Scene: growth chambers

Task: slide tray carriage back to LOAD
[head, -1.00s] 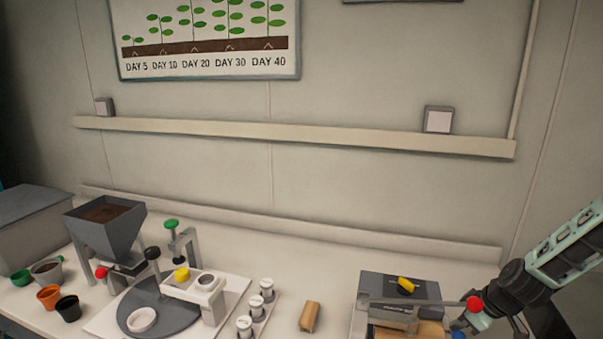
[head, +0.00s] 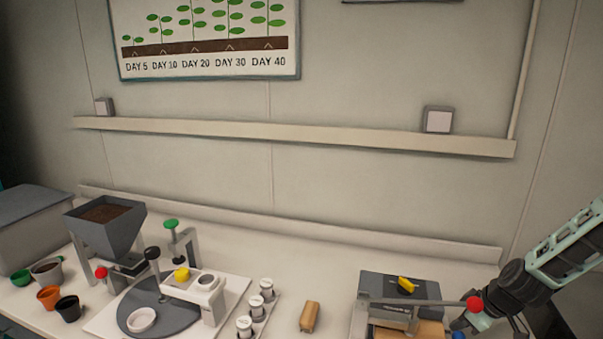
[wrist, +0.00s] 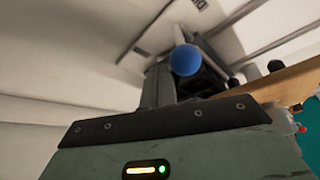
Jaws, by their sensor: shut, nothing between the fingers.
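The LOAD mark is not readable.
A red ball knob (head: 474,303) sticks out beside my wrist. A wooden block (head: 309,316) and several white-capped vials (head: 256,305) stand to the left. Farther left are a soil hopper (head: 104,230) and a grey turntable (head: 160,309). The bench behind is clear.

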